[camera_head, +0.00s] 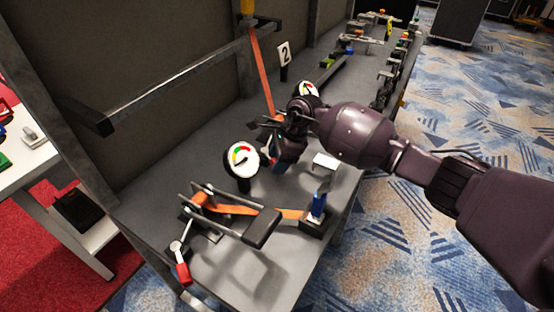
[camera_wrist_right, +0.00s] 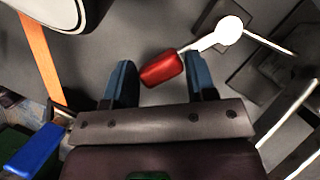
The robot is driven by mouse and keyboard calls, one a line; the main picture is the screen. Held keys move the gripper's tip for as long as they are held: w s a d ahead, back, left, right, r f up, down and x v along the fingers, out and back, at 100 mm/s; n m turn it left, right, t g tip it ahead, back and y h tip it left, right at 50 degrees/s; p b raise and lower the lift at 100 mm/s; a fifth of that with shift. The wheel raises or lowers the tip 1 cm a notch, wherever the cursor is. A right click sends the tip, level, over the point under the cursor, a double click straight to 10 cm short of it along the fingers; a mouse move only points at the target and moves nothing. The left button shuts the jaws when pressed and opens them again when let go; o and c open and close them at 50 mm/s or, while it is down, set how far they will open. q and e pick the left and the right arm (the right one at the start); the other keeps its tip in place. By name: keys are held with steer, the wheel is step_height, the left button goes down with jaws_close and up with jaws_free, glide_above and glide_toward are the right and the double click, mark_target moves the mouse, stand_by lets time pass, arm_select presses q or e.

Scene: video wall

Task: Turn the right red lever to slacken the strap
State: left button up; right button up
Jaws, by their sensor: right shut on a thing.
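The red lever (camera_wrist_right: 162,69) shows in the right wrist view, its red grip between my two blue fingers and its metal arm running up right to a round white pivot. My right gripper (camera_wrist_right: 160,63) is shut on this red grip. In the head view my right gripper (camera_head: 272,155) is low over the bench behind the near gauge, and hides most of that lever. An orange strap (camera_head: 264,75) runs down from the upper frame to behind my wrist. A second red lever (camera_head: 183,273) is at the bench's front left, apart from my gripper. My left gripper is out of view.
A gauge (camera_head: 241,158) stands just left of my right gripper; another gauge (camera_head: 306,89) is partly behind my wrist. A second orange strap (camera_head: 232,209) lies across the near ratchet frame. A metal bar (camera_head: 170,85) juts along the wall. More fittings line the far bench.

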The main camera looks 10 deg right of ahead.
steer(key=shift+w+d+f+n+g+b, duration=0.2)
steer(key=shift+d+f+n+g+b, duration=0.1)
steer(key=shift+d+f+n+b, duration=0.3)
steer(key=shift+r+n, duration=0.25)
steer(key=shift+n, duration=0.05)
steer(key=shift+w+d+r+b, duration=0.1)
steer(key=shift+b, duration=0.25)
steer(key=shift+r+n, duration=0.2)
steer(key=shift+n, duration=0.1)
steer(key=o, duration=1)
steer(key=shift+o, duration=1.3)
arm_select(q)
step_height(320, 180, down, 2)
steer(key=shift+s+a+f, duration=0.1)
